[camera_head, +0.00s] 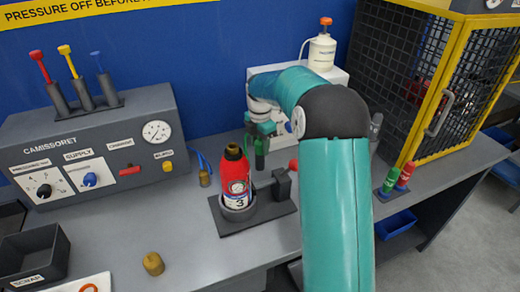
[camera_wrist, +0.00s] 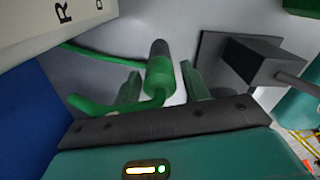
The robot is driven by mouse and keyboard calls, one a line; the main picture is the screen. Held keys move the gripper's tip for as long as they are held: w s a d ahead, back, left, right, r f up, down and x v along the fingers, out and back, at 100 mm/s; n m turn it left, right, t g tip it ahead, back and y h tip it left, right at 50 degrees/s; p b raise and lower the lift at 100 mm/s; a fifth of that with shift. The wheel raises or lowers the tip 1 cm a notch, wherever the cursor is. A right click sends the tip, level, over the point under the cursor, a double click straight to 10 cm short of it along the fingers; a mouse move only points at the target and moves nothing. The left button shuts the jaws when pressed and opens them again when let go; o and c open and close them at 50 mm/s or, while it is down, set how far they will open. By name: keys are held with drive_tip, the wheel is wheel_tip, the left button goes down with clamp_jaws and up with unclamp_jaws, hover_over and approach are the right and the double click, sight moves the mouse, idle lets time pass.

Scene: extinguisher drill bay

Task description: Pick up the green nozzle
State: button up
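The green nozzle (camera_wrist: 160,77) has a dark grey end and a green hose (camera_wrist: 100,108) curving off to the left in the wrist view. My gripper (camera_wrist: 160,72) is open, with one finger on each side of the nozzle and a narrow gap visible on both sides. In the head view the nozzle (camera_head: 260,152) stands upright on the bench behind the red extinguisher, just under my gripper (camera_head: 261,133). My arm and gripper hide its upper part there. I cannot tell how deep it sits between the fingers.
A red extinguisher (camera_head: 236,175) stands in a dark holder left of my arm, beside a dark block (camera_head: 281,186). A white box (camera_head: 335,83) with a bottle (camera_head: 321,52) is behind. A yellow-framed mesh cage (camera_head: 430,90) stands right. The front-left bench holds a brass cap (camera_head: 153,264).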

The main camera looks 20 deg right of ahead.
drive_tip(key=c, duration=0.8)
drive_tip(key=shift+o, duration=0.2)
